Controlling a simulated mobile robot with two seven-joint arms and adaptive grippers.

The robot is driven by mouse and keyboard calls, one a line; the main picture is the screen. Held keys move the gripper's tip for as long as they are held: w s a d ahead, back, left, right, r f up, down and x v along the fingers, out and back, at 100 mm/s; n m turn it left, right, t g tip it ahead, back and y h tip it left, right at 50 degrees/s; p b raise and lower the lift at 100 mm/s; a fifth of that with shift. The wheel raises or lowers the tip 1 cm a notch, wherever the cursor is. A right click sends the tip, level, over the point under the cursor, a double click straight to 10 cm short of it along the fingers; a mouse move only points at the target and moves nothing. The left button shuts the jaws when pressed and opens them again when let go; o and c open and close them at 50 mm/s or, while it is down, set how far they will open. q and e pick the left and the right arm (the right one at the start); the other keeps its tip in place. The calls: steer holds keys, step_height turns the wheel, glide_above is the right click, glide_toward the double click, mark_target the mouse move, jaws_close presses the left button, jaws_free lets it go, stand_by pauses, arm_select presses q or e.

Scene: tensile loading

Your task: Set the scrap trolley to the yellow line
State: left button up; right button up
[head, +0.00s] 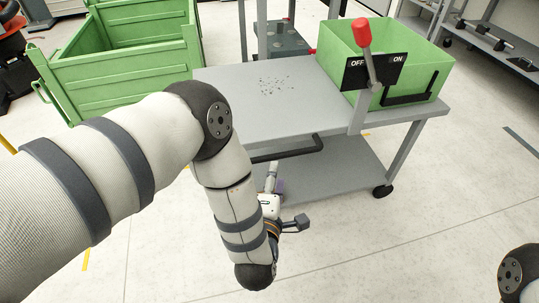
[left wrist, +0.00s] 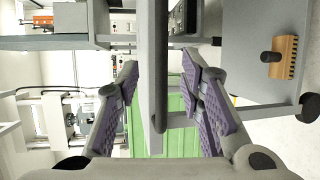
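The grey scrap trolley (head: 245,110) stands in front of me, with a dark push handle (head: 290,150) on its near edge. My left gripper (head: 272,182) is at that edge, just below the handle and partly hidden by my arm. In the left wrist view my left gripper (left wrist: 160,75) is open, with purple pads apart, and the handle (left wrist: 159,50) runs between the fingers without visible contact. How deep it sits cannot be told. Short yellow floor marks (head: 86,260) show at left; which belongs to the yellow line is unclear. My right gripper is out of view.
A green bin (head: 432,72) and a red-knobbed OFF/ON lever (head: 366,50) are on the trolley's right side. Dark scraps (head: 272,84) lie on its top. A brush (left wrist: 284,57) shows in the wrist view. Large green crates (head: 130,75) stand behind left. The near floor is clear.

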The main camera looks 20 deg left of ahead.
mark_target(278, 158)
arm_select(q)
steer(key=b+x, duration=0.1)
steer(key=x, duration=0.8)
steer(key=shift+w+f+b, duration=0.1)
steer(key=shift+f+b, duration=0.05)
steer(key=shift+b, duration=0.2)
jaws_close()
